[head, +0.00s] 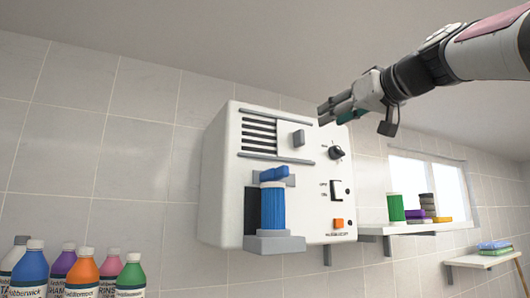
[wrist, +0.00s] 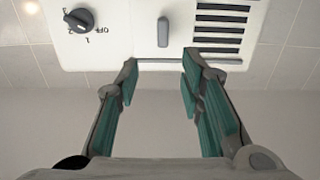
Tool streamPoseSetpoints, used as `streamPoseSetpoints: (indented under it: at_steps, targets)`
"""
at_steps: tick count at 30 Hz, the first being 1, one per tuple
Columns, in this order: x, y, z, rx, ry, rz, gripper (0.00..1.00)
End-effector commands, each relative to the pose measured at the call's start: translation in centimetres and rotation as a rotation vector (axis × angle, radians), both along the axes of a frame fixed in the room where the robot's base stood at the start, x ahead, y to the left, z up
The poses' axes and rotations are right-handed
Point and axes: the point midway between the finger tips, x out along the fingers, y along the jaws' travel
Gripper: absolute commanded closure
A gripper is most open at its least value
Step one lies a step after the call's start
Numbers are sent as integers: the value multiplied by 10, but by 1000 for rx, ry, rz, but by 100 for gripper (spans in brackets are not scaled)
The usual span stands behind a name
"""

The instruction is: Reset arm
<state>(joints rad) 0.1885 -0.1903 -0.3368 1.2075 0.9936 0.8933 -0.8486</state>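My gripper (head: 338,113) is raised at the upper right of the head view, in front of the upper part of a white wall-mounted unit (head: 222,190). In the wrist view my gripper (wrist: 158,75) has its two green-padded fingers spread apart with nothing between them. Past the fingertips the wrist view shows the white unit (wrist: 130,35) upside down, with a dark knob (wrist: 78,20) and a grey handle (wrist: 163,32). The fingers appear apart from the unit, though the exact gap is hard to tell.
The unit holds a blue cylinder (head: 273,208) on a grey ledge (head: 274,244). Several bottles (head: 82,275) stand at the lower left. A shelf (head: 420,228) at right carries a green cylinder (head: 396,207) and stacked items. A lower shelf (head: 485,260) holds folded cloths (head: 495,247).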

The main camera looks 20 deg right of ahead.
Motion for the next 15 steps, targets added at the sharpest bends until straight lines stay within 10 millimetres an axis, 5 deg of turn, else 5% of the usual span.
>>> streamPoseSetpoints:
  at_steps: [15]
  targets:
    - [-6,-1,0,0,0,0,65]
